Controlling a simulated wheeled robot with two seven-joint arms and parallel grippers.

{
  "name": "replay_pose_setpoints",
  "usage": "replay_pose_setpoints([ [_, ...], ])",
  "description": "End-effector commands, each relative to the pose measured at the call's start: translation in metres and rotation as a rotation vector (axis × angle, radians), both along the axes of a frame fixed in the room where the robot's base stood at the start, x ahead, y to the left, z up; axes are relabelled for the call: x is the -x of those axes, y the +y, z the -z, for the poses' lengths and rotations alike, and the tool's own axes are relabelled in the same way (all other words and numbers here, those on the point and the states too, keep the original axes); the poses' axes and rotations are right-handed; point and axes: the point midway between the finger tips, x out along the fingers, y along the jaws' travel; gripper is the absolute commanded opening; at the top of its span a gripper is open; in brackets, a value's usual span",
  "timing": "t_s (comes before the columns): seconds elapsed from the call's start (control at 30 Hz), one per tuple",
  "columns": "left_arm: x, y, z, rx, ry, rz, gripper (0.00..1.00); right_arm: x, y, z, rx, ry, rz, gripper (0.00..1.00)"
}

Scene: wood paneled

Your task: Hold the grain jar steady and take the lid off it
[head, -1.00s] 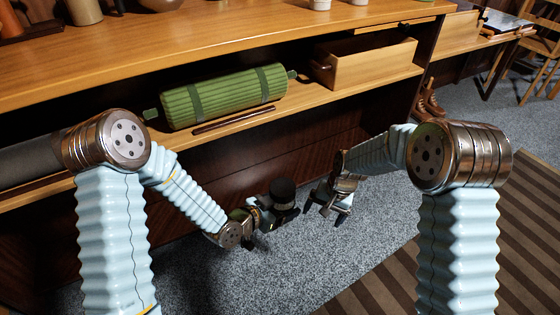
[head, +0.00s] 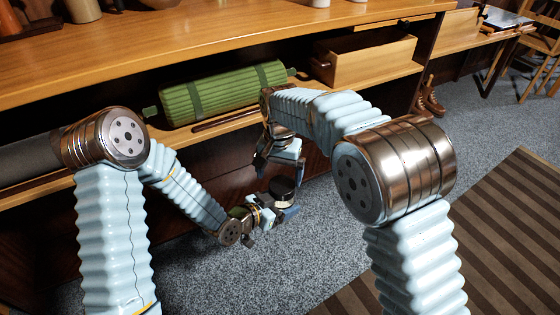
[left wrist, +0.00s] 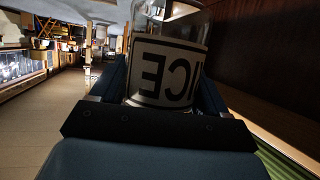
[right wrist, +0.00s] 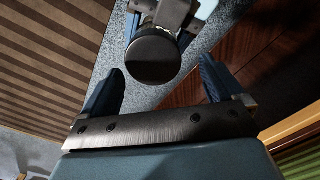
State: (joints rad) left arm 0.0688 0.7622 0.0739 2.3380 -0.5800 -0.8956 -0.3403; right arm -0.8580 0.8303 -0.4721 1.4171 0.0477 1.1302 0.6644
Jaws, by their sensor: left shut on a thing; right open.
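The grain jar (head: 281,202) is a small clear jar with a dark round lid (head: 283,187), held above the floor. In the left wrist view its pale label (left wrist: 165,75) shows inverted dark letters. My left gripper (left wrist: 160,88) is shut on the jar's body, a finger on each side; it also shows in the head view (head: 270,213). The lid is on the jar, seen from above in the right wrist view (right wrist: 153,58). My right gripper (head: 280,170) is open and empty above the lid. In its wrist view the lid appears beyond the fingertips, nearer the left finger.
A wooden shelf unit (head: 230,50) stands behind, with a green roll (head: 222,92) and an open wooden box (head: 365,62) on its lower shelf. A striped rug (head: 500,215) lies at the right. Grey carpet (head: 190,270) is clear below the jar.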

Motion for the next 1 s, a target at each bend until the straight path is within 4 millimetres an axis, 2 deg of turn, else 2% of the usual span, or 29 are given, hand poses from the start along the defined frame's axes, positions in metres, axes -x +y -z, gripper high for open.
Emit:
replay_pose_setpoints([
  [0.1,0.000,0.000,-0.001,0.001,-0.002,0.000,0.00,0.000,0.000,0.018,0.002,0.001,-0.001,0.95],
  [0.2,0.000,0.000,-0.001,0.001,-0.002,0.000,0.00,0.000,0.000,0.026,0.000,0.000,-0.001,0.95],
  [0.53,0.000,0.000,-0.001,0.001,-0.002,0.000,0.00,0.000,0.000,0.031,-0.001,0.000,0.000,0.95],
  [0.9,0.001,-0.002,-0.001,0.001,-0.003,0.007,0.00,0.000,0.002,0.030,-0.006,-0.003,-0.003,0.38],
  [1.0,0.001,-0.003,-0.001,0.001,-0.003,0.010,0.00,0.000,0.003,0.030,-0.009,-0.003,-0.046,0.37],
])
